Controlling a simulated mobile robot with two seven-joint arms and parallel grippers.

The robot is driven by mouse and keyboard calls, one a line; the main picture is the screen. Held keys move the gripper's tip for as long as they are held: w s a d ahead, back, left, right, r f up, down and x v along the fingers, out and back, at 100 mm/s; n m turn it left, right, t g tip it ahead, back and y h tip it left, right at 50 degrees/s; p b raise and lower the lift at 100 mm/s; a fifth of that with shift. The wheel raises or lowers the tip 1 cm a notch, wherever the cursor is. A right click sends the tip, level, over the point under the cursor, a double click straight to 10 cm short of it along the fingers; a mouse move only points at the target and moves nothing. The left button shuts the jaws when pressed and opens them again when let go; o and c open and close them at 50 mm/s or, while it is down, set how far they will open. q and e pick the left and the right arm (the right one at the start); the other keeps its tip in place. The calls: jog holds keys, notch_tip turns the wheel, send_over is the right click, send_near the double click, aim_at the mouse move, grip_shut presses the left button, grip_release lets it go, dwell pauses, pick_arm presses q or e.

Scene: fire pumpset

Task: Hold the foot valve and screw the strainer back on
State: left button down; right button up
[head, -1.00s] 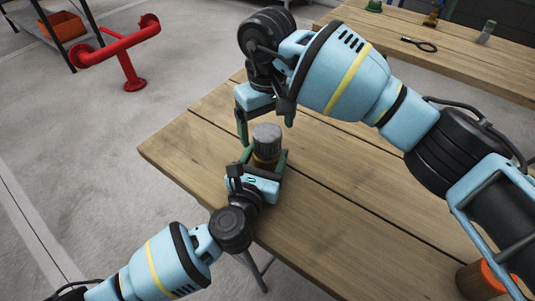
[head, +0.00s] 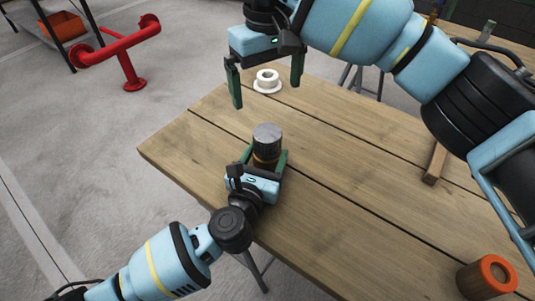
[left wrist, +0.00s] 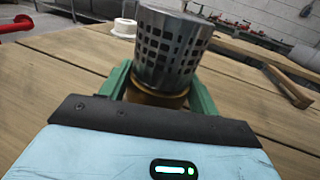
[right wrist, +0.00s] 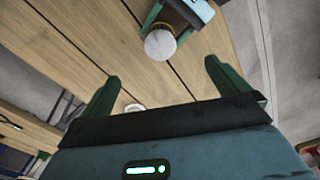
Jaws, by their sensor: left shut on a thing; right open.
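The strainer (head: 267,138), a grey perforated cylinder, sits upright on top of the brass foot valve (head: 264,161) near the left edge of the wooden table. In the left wrist view the strainer (left wrist: 172,50) rests on the brass body (left wrist: 156,97); I cannot tell how tightly it is seated. My left gripper (head: 267,163) is shut on the foot valve, its green fingers on either side hiding part of it. My right gripper (head: 266,92) is open and empty, above and beyond the strainer. The right wrist view shows the strainer's round top (right wrist: 160,45), apart from its fingers.
A white tape roll (head: 267,79) lies at the table's far edge. A wooden-handled tool (head: 435,163) lies at the right. An orange-rimmed cylinder (head: 489,276) stands at the near right. A red pipe stand (head: 128,62) is on the floor. The middle of the table (head: 350,170) is clear.

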aim_at(262, 164)
jog(key=shift+r, duration=0.9)
pick_arm(q)
jog(key=shift+c, duration=1.4)
grip_release()
jog(key=shift+v, duration=3.9)
pick_arm(e)
jog(key=shift+r, duration=0.1)
